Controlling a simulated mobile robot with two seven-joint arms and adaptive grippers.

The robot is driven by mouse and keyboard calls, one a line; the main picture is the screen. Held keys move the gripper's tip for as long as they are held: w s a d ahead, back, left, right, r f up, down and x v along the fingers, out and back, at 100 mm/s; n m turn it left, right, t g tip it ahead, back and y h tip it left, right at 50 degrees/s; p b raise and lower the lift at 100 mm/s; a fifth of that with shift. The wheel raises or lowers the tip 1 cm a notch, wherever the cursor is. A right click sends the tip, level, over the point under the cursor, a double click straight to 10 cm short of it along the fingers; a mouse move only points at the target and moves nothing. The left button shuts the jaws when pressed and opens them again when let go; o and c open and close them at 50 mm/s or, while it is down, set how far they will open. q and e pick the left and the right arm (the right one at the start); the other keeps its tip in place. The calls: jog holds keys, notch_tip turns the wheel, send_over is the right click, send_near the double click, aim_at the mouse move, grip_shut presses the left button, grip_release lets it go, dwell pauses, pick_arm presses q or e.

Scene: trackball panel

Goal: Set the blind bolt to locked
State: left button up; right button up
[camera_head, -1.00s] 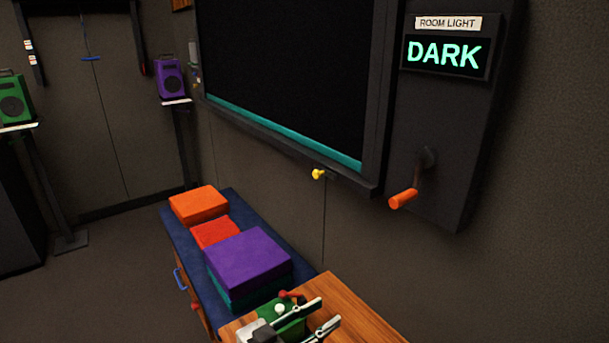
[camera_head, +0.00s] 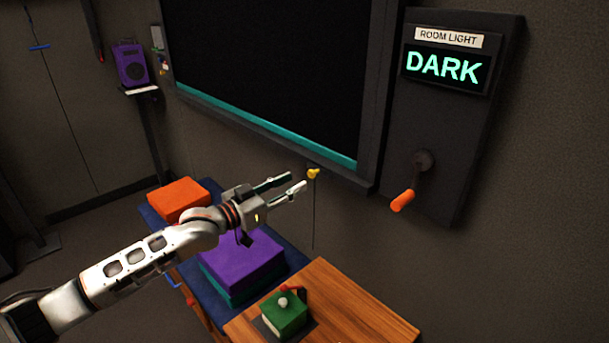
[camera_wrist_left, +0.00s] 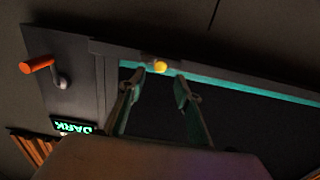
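The blind bolt appears to be the small yellow knob (camera_head: 313,173) under the lower rail of the dark blind (camera_head: 270,80). In the left wrist view the knob (camera_wrist_left: 160,67) shows just beyond and between the fingertips. My left gripper (camera_head: 293,182) is open and empty, with its fingers pointing at the knob and a small gap left to it. The left fingers (camera_wrist_left: 165,76) stand apart in the wrist view. My right gripper is not in view.
A crank with an orange handle (camera_head: 403,201) hangs on the wall panel, whose display (camera_head: 443,67) reads DARK. Below are a wooden table (camera_head: 350,300) with a green box (camera_head: 285,315), and a purple box (camera_head: 240,258). A purple speaker (camera_head: 130,65) stands at the back left.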

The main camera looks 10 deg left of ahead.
aim_at(310, 174)
pick_arm(q)
jog(key=x, duration=0.5)
jog(key=shift+w+d, duration=0.2)
jog(key=shift+w, duration=0.05)
grip_shut()
